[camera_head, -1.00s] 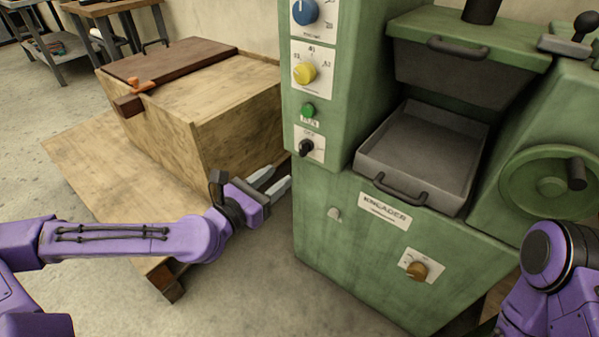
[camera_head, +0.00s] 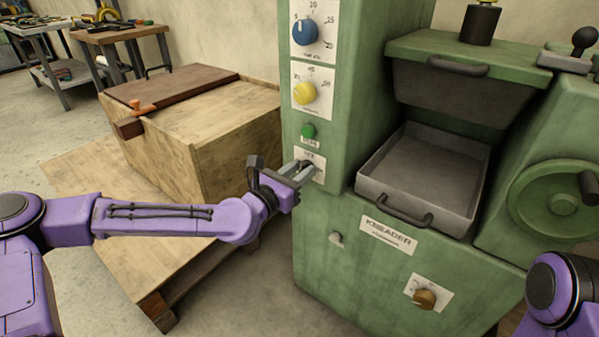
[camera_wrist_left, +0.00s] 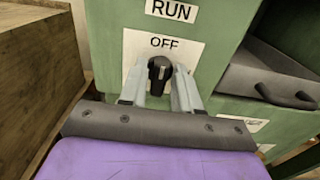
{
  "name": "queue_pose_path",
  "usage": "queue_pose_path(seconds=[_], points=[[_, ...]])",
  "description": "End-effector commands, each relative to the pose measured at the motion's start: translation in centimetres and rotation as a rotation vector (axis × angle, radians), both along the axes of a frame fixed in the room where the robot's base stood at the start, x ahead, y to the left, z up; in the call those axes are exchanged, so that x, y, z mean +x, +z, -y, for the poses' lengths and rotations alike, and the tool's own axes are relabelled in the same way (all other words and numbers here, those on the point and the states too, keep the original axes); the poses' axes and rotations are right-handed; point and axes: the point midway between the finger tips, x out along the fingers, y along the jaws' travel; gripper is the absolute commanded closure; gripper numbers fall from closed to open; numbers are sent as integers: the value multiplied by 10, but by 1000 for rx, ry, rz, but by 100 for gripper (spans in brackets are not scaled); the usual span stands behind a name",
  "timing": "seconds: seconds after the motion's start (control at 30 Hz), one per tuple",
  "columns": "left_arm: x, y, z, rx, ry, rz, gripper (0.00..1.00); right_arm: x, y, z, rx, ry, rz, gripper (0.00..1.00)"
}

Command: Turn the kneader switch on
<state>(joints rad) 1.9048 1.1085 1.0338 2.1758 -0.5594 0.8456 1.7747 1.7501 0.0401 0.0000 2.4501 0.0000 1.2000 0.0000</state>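The green machine (camera_head: 345,225) carries a plate reading KNEADER (camera_head: 388,236). Its black switch (camera_wrist_left: 158,68) shows in the left wrist view on a white plate, with the word OFF just above it. My left gripper (camera_head: 306,169) is at this switch plate, below the green button. In the left wrist view its two pale fingers (camera_wrist_left: 160,85) are apart, one on each side of the switch; whether they touch it I cannot tell. In the head view the gripper hides the switch. My right gripper is out of view; only part of my right arm shows.
Above the switch are a green button (camera_head: 308,131), a yellow knob (camera_head: 304,93) and a blue dial (camera_head: 304,32). A grey drawer tray (camera_head: 425,170) juts out to the right. A wooden box (camera_head: 235,155) stands close on the left. A brown knob (camera_head: 425,299) sits lower on the front.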

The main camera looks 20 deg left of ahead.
Motion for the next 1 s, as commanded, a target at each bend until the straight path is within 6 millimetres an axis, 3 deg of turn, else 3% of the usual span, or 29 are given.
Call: queue_pose_path(seconds=[0.03,0.07,0.1,0.57,1.0], points=[[0,0,0,0,0,0,87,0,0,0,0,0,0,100],[0,0,0,0,0,0,96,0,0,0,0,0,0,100],[0,0,0,0,0,0,100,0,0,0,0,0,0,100],[-1,-1,0,76,0,28,100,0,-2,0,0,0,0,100],[-1,-1,1,424,0,153,100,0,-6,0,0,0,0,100]])
